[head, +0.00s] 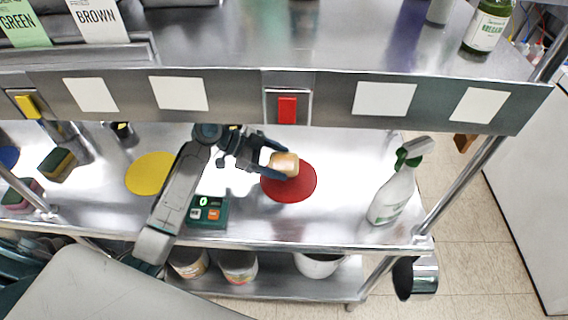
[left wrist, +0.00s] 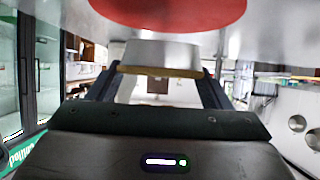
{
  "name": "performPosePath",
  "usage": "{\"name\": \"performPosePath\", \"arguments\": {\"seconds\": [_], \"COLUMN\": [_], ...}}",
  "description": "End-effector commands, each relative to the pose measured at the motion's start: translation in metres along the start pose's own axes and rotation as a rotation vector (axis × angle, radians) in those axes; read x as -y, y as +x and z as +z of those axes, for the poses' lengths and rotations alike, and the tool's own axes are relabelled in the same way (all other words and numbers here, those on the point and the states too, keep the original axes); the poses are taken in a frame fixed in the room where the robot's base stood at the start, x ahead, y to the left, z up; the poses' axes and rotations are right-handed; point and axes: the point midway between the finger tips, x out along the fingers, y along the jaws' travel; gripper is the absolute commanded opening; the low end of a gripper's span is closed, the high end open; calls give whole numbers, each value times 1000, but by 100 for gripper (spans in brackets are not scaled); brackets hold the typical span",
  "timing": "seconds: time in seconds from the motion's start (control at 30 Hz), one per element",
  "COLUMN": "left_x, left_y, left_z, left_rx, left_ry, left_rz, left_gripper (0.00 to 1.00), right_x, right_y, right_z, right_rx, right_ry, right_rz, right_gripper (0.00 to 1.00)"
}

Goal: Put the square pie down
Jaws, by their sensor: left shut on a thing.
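The square pie (head: 285,163) has a golden top. My left gripper (head: 279,160) is shut on it, with a finger on each side. In the head view the pie overlaps the upper part of a round red mat (head: 290,189) on the steel shelf. In the left wrist view the pie (left wrist: 160,56) shows a silver tin side and a brown crust edge between the fingers, close to the red mat (left wrist: 168,14). I cannot tell whether the pie touches the surface. My right gripper is not in view.
A yellow round mat (head: 152,174) and a small green scale (head: 207,212) lie to the left. A white spray bottle (head: 393,195) stands to the right. A red switch (head: 287,109) is on the upper shelf's front edge. Sponges (head: 57,165) lie at far left.

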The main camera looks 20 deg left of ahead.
Motion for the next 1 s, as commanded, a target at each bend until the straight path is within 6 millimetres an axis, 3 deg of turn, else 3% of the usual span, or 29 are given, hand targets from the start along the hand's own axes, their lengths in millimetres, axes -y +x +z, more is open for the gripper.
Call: {"name": "performPosePath", "arguments": {"seconds": [0.23, 0.47, 0.8, 0.83, 0.93, 1.0], "left_x": [2, 2, 2, 2, 2, 2], "left_y": [18, 32, 34, 34, 34, 34], "left_z": [-11, 21, 26, 26, 26, 26], "left_rx": [-3, 1, 1, 1, 1, 1], "left_ry": [-1, -4, 1, 0, 0, 0], "left_rz": [3, 2, 1, 1, 1, 1], "left_gripper": [45, 45, 45, 76, 94, 94], "right_x": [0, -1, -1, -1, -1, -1], "right_y": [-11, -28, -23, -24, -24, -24], "right_z": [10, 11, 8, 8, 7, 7], "right_rx": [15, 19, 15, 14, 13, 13], "right_ry": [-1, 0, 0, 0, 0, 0], "right_rz": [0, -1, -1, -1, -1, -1], "right_gripper": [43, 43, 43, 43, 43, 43]}}
